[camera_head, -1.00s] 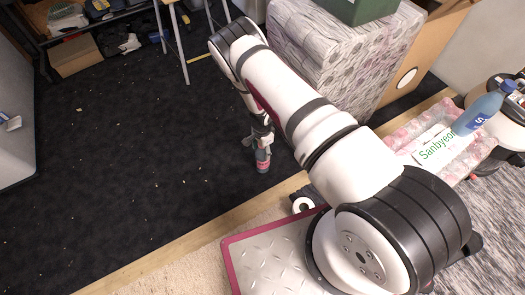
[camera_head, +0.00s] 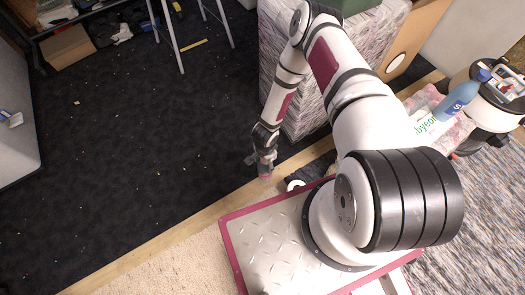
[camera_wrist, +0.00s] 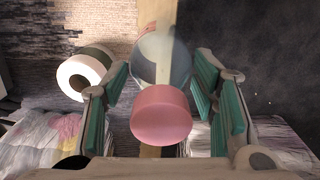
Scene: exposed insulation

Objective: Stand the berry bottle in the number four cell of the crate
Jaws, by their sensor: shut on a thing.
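My gripper (camera_head: 264,157) is shut on a small bottle with a pink cap (camera_wrist: 161,115) and a clear body, which I take to be the berry bottle. In the wrist view the bottle shows between the green finger pads (camera_wrist: 160,98), cap nearest the camera. In the head view only a small pinkish part of the bottle (camera_head: 265,175) shows below the gripper, above the floor near the wooden strip. No crate with numbered cells can be made out. Part of a green box (camera_head: 343,4) shows at the top edge; its inside is hidden.
A white roll (camera_wrist: 80,76) lies close to the gripper, by a dark object (camera_head: 315,172). A patterned wrapped block (camera_head: 300,115) stands behind my arm. A blue bottle (camera_head: 460,97) and a white lettered pack (camera_head: 424,124) are at right. Dark carpet (camera_head: 130,180) is open at left.

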